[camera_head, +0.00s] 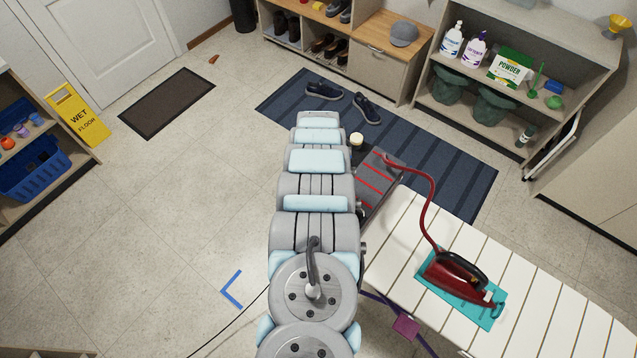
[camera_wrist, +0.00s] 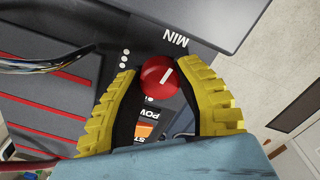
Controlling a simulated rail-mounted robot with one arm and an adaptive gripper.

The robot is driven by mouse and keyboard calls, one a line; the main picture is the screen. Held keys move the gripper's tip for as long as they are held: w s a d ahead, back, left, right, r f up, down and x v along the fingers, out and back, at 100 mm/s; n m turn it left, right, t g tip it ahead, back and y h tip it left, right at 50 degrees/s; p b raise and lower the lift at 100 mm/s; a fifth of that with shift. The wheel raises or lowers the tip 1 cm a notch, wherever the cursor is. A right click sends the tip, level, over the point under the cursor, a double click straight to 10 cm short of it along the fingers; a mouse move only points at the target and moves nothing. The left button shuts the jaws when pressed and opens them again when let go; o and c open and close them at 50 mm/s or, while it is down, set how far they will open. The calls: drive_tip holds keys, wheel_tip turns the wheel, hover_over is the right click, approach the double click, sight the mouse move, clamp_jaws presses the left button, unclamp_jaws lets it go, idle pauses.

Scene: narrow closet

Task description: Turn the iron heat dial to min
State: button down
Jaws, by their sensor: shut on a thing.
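The red round heat dial (camera_wrist: 157,82) sits on a dark grey panel in the wrist view, with a short white mark on its face. The white word MIN (camera_wrist: 175,40) is printed above and right of the dial; three white dots lie to its left. The mark slants up and right, but I cannot tell its exact setting. My gripper (camera_wrist: 158,73) has its yellow ribbed fingers on either side of the dial, shut on it. In the head view the dial and fingers are hidden behind my arm. The red and black iron (camera_head: 458,278) rests apart, on a teal mat.
The dark panel with red stripes (camera_head: 377,184) stands at the end of the white slatted ironing board (camera_head: 400,250). A red hose (camera_head: 430,205) runs from it to the iron. In the wrist view, a dark cable (camera_wrist: 25,66) crosses at left. Shelves line the far wall.

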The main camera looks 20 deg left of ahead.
drive_tip(key=shift+n, duration=0.6)
drive_tip(key=c, duration=0.6)
unclamp_jaws()
wheel_tip(320, 180, up, 12)
idle(0.7)
idle(0.5)
